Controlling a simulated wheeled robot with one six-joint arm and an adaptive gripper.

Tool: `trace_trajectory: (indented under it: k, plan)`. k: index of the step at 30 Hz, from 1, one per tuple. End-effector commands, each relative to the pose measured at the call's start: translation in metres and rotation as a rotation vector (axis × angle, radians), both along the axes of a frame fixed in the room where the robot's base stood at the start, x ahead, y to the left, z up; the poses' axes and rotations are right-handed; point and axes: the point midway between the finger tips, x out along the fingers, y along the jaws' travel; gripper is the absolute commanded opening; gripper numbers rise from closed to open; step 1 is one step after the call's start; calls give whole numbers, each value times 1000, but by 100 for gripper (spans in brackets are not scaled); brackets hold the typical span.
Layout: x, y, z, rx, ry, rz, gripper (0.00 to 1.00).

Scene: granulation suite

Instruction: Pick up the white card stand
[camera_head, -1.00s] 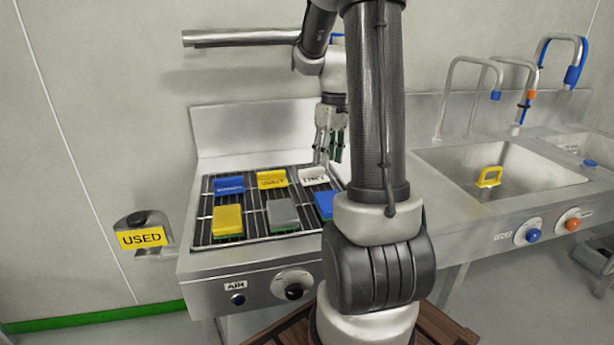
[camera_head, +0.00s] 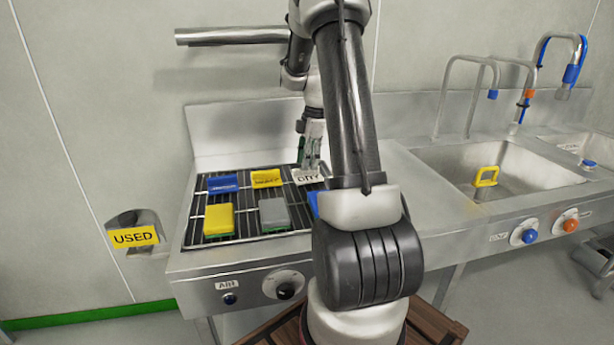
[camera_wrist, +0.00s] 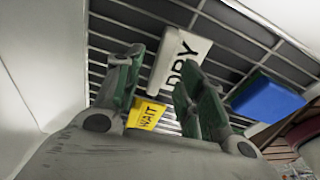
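The white card stand (camera_head: 309,179), marked with dark letters, stands on the slatted rack at its back right. In the wrist view the white card stand (camera_wrist: 181,57) reads "DRY" and lies just beyond and partly between my fingers. My gripper (camera_head: 311,166) is directly above and behind the card in the head view. In the wrist view my gripper (camera_wrist: 155,85) has its green-padded fingers spread apart with nothing held. I cannot tell whether a finger touches the card.
A yellow card stand (camera_head: 266,178) and a blue card stand (camera_head: 223,184) stand left of it. A yellow sponge (camera_head: 218,221), a grey sponge (camera_head: 274,214) and a blue sponge (camera_wrist: 268,98) lie in front. A steel back wall (camera_head: 245,128) rises behind the rack.

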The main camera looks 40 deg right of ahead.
Motion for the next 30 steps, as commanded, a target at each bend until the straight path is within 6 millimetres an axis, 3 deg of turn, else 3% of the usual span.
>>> trace_trajectory:
  k: [4,12,19,30]
  plan:
    - [1,3,-19,0,1,-1,39]
    - [1,3,-22,0,-1,-1,39]
    - [1,3,-22,0,-1,-1,0]
    - [2,3,-17,-1,-2,-1,0]
